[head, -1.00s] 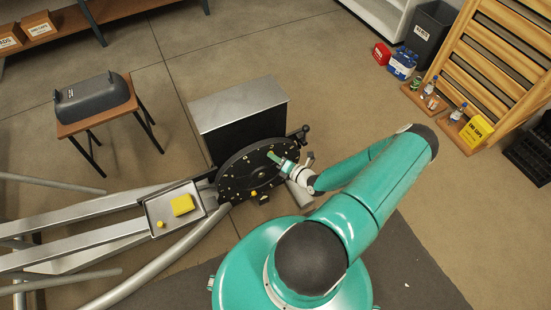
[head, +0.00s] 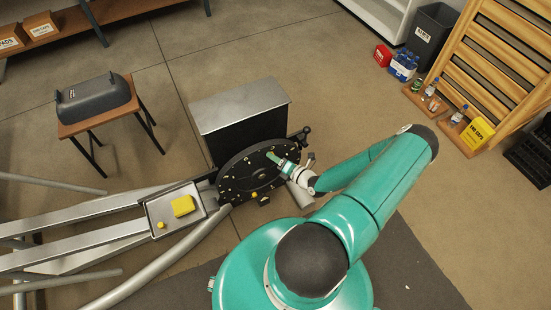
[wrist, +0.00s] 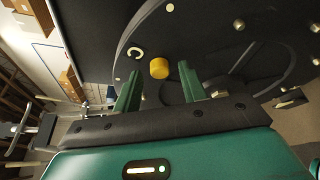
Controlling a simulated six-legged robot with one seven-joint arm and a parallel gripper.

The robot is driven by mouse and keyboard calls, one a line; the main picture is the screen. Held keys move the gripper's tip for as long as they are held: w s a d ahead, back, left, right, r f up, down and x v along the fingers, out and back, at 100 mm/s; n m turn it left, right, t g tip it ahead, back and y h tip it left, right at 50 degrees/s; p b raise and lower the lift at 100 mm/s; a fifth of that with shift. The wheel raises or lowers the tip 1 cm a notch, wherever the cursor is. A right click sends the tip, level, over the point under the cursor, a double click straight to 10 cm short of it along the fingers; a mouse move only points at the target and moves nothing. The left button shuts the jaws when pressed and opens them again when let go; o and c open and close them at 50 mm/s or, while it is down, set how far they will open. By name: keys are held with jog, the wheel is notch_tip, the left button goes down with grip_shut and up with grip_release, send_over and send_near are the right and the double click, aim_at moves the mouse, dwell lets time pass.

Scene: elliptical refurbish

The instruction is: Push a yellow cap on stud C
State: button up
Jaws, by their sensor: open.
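A yellow cap (wrist: 159,68) sits on the face of the black disc (wrist: 210,28), beside a pale C-shaped mark (wrist: 135,52) in the wrist view. The stud under it is hidden. My gripper (wrist: 160,85) is open, with its two green fingers below and to either side of the cap, apart from it. In the head view my gripper (head: 272,157) is at the upper right part of the disc (head: 240,174) and hides what is there. Another small yellow cap (head: 160,224) lies on the metal tray (head: 205,197).
A yellow block (head: 182,205) is also on the tray. A small yellow piece (head: 254,194) shows at the disc's lower edge. A dark box with a grey top (head: 238,104) stands behind the disc. A dark grey housing (head: 93,99) rests on a stool.

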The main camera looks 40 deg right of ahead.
jog(key=s+r, duration=0.2)
jog(key=s, duration=1.1)
jog(key=shift+s+d+r, duration=0.15)
jog(key=shift+d+r, duration=0.1)
jog(key=shift+d, duration=0.2)
